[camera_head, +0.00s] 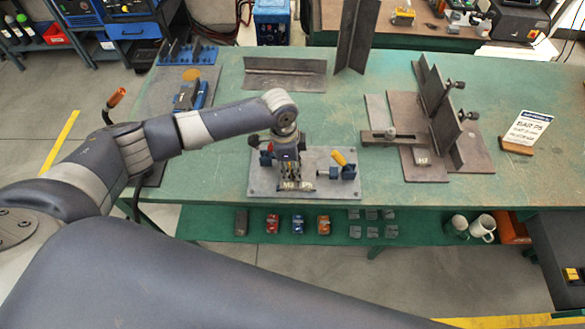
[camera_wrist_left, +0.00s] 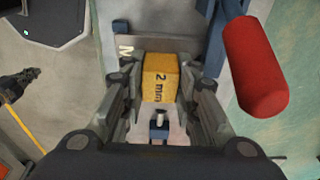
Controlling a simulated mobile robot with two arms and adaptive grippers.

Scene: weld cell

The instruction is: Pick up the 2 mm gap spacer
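The 2 mm gap spacer is a small yellow block (camera_wrist_left: 161,78) marked "2 mm" in the left wrist view. It sits between the two fingertips of my left gripper (camera_wrist_left: 163,84), which flank it closely with no clear gap at either side. In the head view my left gripper (camera_head: 288,172) points down over the grey fixture plate (camera_head: 322,187), by the plate's "M3 P5" label. The spacer is largely hidden there by the gripper. Whether the spacer still touches the plate is not clear.
A red handle (camera_wrist_left: 255,66) stands close beside the right finger in the wrist view. A yellow-handled clamp (camera_head: 343,163) is on the plate to the right. Steel angle fixtures (camera_head: 438,115) and a sign (camera_head: 526,130) stand farther right.

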